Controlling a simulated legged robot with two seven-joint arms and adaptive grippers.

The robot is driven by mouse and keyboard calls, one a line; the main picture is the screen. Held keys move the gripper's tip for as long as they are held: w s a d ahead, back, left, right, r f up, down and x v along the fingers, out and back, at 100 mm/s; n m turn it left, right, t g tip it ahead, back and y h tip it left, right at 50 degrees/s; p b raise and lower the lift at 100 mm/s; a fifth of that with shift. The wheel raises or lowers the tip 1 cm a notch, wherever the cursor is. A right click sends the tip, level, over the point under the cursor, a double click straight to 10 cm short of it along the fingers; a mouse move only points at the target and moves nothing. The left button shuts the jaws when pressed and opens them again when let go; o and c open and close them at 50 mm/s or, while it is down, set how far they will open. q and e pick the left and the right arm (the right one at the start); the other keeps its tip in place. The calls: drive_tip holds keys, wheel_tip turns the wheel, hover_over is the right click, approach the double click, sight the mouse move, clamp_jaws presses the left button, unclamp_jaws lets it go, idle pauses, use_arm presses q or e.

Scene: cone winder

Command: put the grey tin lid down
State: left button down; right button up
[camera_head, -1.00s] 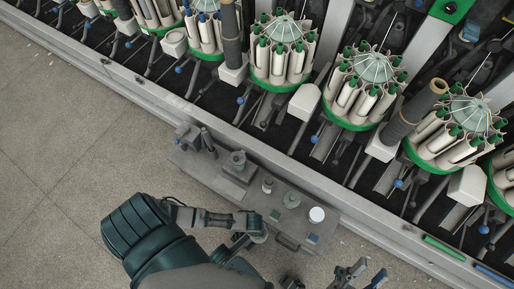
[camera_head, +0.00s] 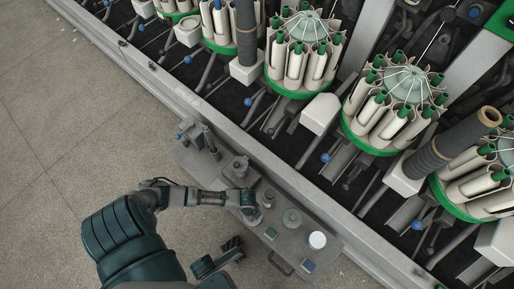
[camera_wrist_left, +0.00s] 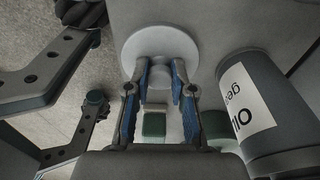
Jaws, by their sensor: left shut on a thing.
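The grey tin lid (camera_wrist_left: 133,53) is a pale round disc with a raised knob in the left wrist view. My left gripper (camera_wrist_left: 161,72) is shut on its knob with blue-padded fingers. In the head view my left gripper (camera_head: 250,210) is over the left part of the grey bench (camera_head: 287,249), and the lid there is too small and covered to make out. I cannot tell whether the lid touches the bench. Dark links at the lower middle of the head view look like my right gripper (camera_head: 220,258); its fingertips are unclear.
A grey can with a white label (camera_wrist_left: 250,105) stands close right of the lid. The bench also holds a round grey-green tin (camera_head: 292,218), a white-topped pot (camera_head: 318,239), a green block (camera_head: 271,233) and a blue block (camera_head: 308,265). The winder runs behind.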

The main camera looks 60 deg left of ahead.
use_arm(q)
drive_tip(key=shift+a+r, duration=0.1)
drive_tip(key=c, duration=1)
unclamp_jaws()
